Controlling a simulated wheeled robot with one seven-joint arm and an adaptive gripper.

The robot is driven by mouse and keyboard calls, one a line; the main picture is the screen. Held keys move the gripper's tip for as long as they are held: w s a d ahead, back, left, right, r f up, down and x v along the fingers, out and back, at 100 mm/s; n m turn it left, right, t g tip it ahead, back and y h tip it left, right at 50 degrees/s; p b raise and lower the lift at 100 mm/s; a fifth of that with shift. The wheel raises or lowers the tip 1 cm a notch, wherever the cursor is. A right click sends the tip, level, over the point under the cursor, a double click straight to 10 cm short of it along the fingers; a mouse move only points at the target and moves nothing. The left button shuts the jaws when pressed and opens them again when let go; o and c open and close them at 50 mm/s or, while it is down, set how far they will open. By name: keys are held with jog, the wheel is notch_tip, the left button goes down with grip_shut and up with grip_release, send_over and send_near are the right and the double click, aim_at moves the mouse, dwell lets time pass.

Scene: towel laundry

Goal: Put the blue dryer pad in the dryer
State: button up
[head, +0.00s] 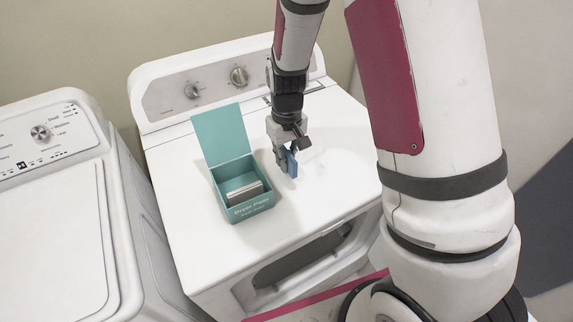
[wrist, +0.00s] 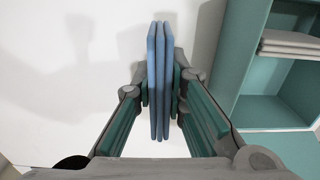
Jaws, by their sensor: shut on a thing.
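A blue dryer pad (head: 290,162) is held upright between the fingers of my gripper (head: 286,150). In the wrist view the blue pad (wrist: 159,80) shows as several thin upright layers side by side, with the finger pads closed against both sides. My gripper is above the top of the white dryer (head: 300,205), right of the teal box. The dryer's front opening (head: 300,257) shows a dark interior, partly hidden by the top edge and my arm. I cannot tell how far the pad is above the dryer top.
An open teal box (head: 246,204) with its lid raised stands on the dryer top and holds grey-white pads (head: 246,193). A white washer (head: 50,220) stands to the left. The dryer's control panel (head: 215,85) rises at the back. The dryer top's front right is clear.

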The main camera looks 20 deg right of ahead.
jog(key=shift+w+d, duration=0.1)
jog(key=shift+w, duration=0.2)
jog(key=shift+f+p, duration=0.35)
jog(key=shift+f, duration=1.45)
jog(key=shift+f, duration=0.15)
jog(key=o, duration=0.7)
